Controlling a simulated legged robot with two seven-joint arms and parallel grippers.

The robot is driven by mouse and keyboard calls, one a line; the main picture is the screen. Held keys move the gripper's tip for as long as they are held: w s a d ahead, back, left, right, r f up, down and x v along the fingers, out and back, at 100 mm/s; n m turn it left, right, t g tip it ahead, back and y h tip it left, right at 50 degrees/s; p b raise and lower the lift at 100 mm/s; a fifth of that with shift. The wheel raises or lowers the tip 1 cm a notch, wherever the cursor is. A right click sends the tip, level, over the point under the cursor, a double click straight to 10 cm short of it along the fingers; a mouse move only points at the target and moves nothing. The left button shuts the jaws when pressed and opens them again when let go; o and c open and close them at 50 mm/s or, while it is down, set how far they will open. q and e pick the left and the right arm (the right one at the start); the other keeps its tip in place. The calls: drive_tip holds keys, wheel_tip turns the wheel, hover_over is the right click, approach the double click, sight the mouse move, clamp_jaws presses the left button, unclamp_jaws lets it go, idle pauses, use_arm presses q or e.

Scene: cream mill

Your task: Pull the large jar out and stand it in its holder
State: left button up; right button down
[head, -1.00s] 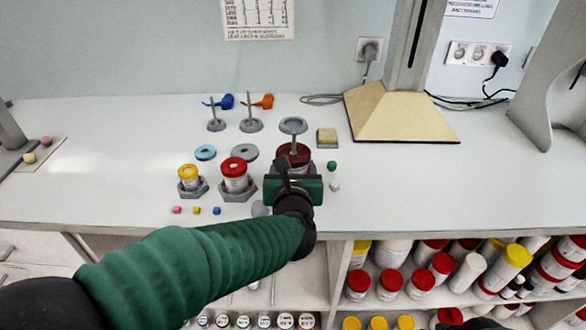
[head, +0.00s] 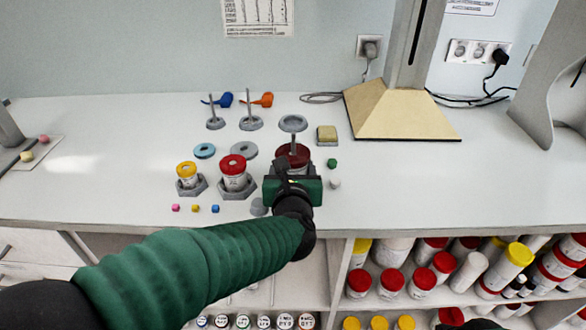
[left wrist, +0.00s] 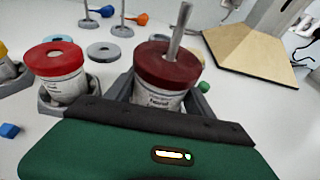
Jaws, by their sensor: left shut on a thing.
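The large jar has a dark red lid (head: 293,155) and a white labelled body (left wrist: 158,98). The jar's base is hidden behind the gripper. A red-lidded jar (head: 233,170) and a yellow-lidded jar (head: 187,174) stand in grey hexagonal holders to the left.
Blue (head: 204,151) and grey (head: 244,150) rings lie behind the jars. Two upright rods on round bases (head: 250,123) stand farther back. Small cubes (head: 195,208) lie near the front. A beige sloped base (head: 400,110) stands back right; the bench right of the jar is mostly clear.

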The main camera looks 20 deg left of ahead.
use_arm(q)
drive_tip(key=shift+f+b, duration=0.35)
drive_tip(key=shift+b, duration=0.05)
drive_tip(key=o, duration=1.6)
drive_tip(key=shift+o, duration=0.5)
drive_tip(key=shift+o, duration=1.1)
drive_tip(key=shift+r+p+v, duration=0.2)
drive_tip(key=shift+p+v, duration=0.25)
drive_tip(key=shift+v, duration=0.7)
drive_tip(key=shift+r+p+v, duration=0.15)
drive_tip(key=shift+p+v, duration=0.3)
drive_tip(key=shift+v, duration=0.7)
drive_tip(key=shift+r+p+v, duration=0.2)
drive_tip(key=shift+p+v, duration=0.25)
drive_tip(key=shift+v, duration=0.7)
drive_tip(key=shift+s+d+r, duration=0.2)
drive_tip(key=shift+s, duration=0.35)
